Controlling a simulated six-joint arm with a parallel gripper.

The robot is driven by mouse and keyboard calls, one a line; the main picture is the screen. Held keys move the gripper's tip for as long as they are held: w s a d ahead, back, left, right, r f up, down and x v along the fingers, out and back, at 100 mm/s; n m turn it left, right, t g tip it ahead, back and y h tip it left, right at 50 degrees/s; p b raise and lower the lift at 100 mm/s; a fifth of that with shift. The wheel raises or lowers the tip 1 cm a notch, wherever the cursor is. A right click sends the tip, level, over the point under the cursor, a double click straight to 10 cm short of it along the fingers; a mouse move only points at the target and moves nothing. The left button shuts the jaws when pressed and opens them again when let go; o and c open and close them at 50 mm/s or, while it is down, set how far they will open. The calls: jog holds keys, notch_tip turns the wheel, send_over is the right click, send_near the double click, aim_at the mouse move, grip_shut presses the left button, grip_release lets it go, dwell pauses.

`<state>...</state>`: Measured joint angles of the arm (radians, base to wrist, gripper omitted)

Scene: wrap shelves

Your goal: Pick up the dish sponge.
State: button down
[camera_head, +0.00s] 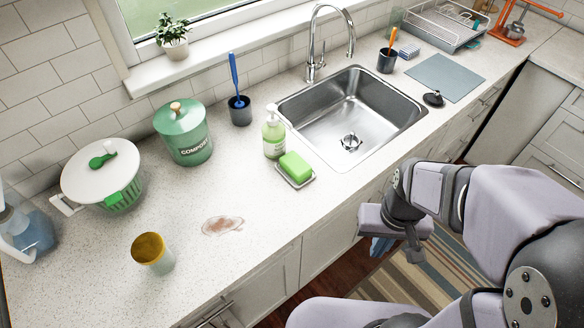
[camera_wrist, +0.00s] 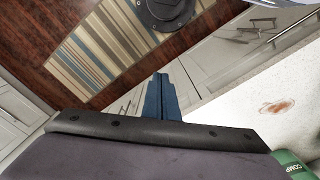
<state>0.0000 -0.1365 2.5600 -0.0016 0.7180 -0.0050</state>
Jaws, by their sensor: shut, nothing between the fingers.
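A bright green block (camera_head: 295,166), which looks like the dish sponge, lies on a small grey dish (camera_head: 283,178) on the counter, just in front of the soap bottle and left of the sink. My gripper (camera_head: 381,247) is in front of the counter edge, above the striped rug, to the right of and apart from the green block. In the wrist view the blue fingers (camera_wrist: 158,92) are together with nothing between them. The green block does not show in the wrist view.
A soap bottle (camera_head: 274,134) stands right behind the green block. The sink (camera_head: 352,115) is to its right. A green compost bin (camera_head: 184,132), a brush cup (camera_head: 240,110) and a yellow-topped cup (camera_head: 152,252) stand left. A brown stain (camera_head: 222,225) marks otherwise open counter.

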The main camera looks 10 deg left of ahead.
dwell(0.4)
jog(key=shift+c, duration=2)
grip_release()
jog(key=n+t+h+b, duration=0.4)
jog(key=n+b, duration=0.2)
jog(key=n, duration=2.1)
send_near(295, 163)
jog(key=f, duration=0.1)
jog(key=shift+p+x, duration=0.75)
jog(key=shift+x, duration=0.8)
jog(key=shift+p+x, duration=0.95)
jog(key=shift+x, duration=1.3)
